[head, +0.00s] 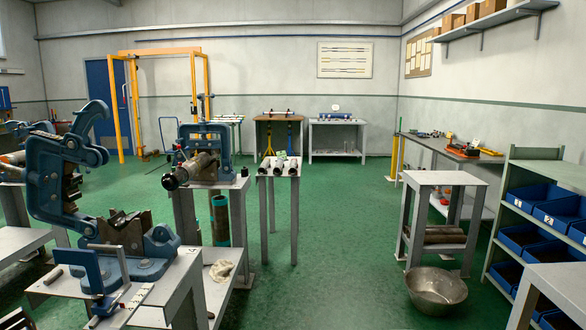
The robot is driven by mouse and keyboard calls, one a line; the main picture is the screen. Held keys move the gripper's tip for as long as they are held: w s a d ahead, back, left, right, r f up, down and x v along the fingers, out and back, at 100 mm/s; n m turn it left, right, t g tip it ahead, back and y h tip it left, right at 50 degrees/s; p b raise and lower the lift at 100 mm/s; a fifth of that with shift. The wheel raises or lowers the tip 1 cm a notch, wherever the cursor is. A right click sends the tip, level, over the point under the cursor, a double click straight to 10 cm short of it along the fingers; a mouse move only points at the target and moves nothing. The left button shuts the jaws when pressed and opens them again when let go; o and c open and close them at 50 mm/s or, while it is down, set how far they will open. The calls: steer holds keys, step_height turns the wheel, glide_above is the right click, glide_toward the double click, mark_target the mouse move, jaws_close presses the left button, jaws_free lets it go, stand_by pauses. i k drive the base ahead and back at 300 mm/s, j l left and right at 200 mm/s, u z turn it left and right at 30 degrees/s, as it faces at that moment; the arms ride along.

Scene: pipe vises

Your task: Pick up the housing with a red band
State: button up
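A grey cylindrical housing (198,168) lies in a blue pipe vise (205,140) on a grey stand left of centre. A dark knob-like end (170,181) with a hint of red points toward me, but it is too small to tell whether this is a red band. Several short pale cylinders with dark ends (279,167) lie side by side on a small grey stand (279,175). I cannot make out a red band on them. My gripper is not in view.
A large open blue vise (62,165) stands on a grey bench (165,290) at near left. A metal bowl (436,290) sits on the floor by a grey stand (443,178). Shelving with blue bins (525,238) stands at right. The green floor (335,240) is clear in the middle.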

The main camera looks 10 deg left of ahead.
mark_target(292, 170)
steer(key=i+z, duration=0.1)
steer(key=i, duration=3.5)
steer(key=i+l+u, duration=0.15)
steer(key=i, duration=0.45)
steer(key=i+l+u, duration=0.15)
steer(key=i, duration=0.45)
steer(key=i+l+u, duration=0.2)
steer(key=i+u, duration=0.2)
steer(key=i+l+u, duration=0.75)
steer(key=i, duration=0.05)
